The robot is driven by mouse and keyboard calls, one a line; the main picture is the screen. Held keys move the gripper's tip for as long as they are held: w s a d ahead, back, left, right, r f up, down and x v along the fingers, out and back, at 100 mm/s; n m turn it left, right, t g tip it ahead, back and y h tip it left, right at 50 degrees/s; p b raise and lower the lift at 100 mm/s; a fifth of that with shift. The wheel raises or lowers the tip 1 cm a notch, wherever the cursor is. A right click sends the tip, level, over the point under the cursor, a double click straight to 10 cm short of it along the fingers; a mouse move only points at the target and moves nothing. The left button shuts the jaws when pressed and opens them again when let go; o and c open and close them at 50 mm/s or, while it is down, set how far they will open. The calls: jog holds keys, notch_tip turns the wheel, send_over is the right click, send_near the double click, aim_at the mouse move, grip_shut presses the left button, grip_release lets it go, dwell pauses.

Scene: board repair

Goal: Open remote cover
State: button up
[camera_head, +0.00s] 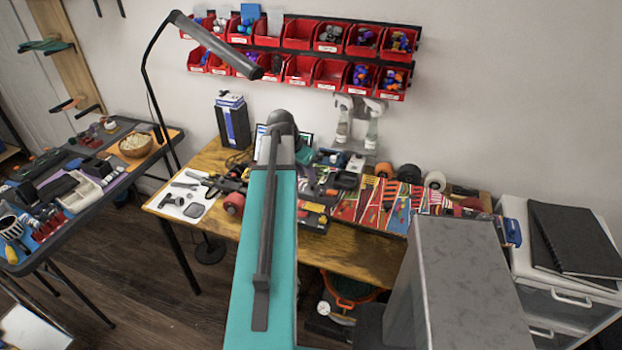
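A colourful red, blue and yellow board (345,209) lies on the wooden workbench, with wheels around it. I cannot pick out the remote or its cover for certain among the small dark items on the bench. My teal and grey arm reaches from the bottom of the view up over the bench and hides part of its middle. My gripper's fingers do not show; the far end of the arm blocks the view there.
The wooden workbench (375,258) is crowded, including a white sheet with tools (191,196) at its left. A lamp (217,45) arches over its left side. Red bins (299,36) hang on the wall. A full side table (163,149) stands left; white drawers (560,290) stand right.

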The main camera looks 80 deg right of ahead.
aim_at(313, 186)
jog(key=shift+p+x, duration=0.85)
jog(key=shift+x, duration=1.95)
jog(key=shift+c, duration=0.4)
